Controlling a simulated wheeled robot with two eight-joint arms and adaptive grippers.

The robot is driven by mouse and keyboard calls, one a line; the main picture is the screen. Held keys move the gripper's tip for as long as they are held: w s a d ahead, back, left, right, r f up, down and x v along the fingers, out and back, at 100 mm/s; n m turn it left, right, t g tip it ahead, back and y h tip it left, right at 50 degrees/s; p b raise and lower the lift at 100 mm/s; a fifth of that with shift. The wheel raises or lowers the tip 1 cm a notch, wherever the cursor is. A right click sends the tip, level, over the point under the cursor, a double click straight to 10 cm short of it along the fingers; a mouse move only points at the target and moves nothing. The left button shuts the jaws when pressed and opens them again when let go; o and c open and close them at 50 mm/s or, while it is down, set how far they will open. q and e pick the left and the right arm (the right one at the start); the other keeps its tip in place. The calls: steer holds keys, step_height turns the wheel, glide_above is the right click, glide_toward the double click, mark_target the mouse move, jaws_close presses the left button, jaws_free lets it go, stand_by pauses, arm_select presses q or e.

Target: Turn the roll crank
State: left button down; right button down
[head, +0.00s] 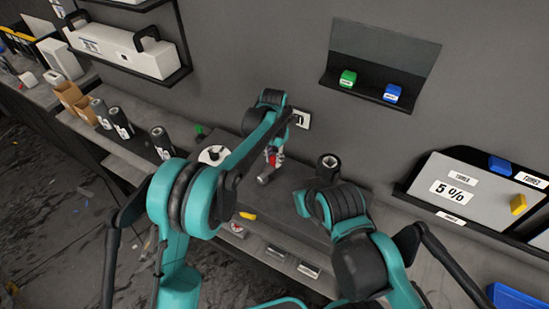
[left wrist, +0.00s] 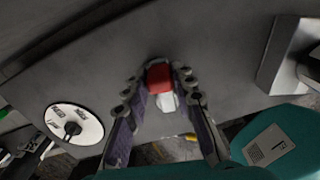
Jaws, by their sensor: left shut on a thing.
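The roll crank's red handle (left wrist: 160,76) sits between the fingers of my left gripper (left wrist: 165,95) in the left wrist view, with a pale part just below it. In the head view my left gripper (head: 272,160) is at the middle of the workbench, at the red handle; a short grey cylinder (head: 265,180) shows right beneath it. The gripper is shut on the handle. The fingers and arm hide part of the crank.
A white disc with labels (left wrist: 73,126) lies left of the gripper; it also shows in the head view (head: 212,155). Dark bottles (head: 121,122) stand at left. A wall shelf (head: 372,92) holds green and blue blocks.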

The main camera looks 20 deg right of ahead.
arm_select(q)
steer(key=c, duration=1.2)
jaws_free()
step_height(320, 180, up, 12)
steer(key=shift+r, duration=0.1)
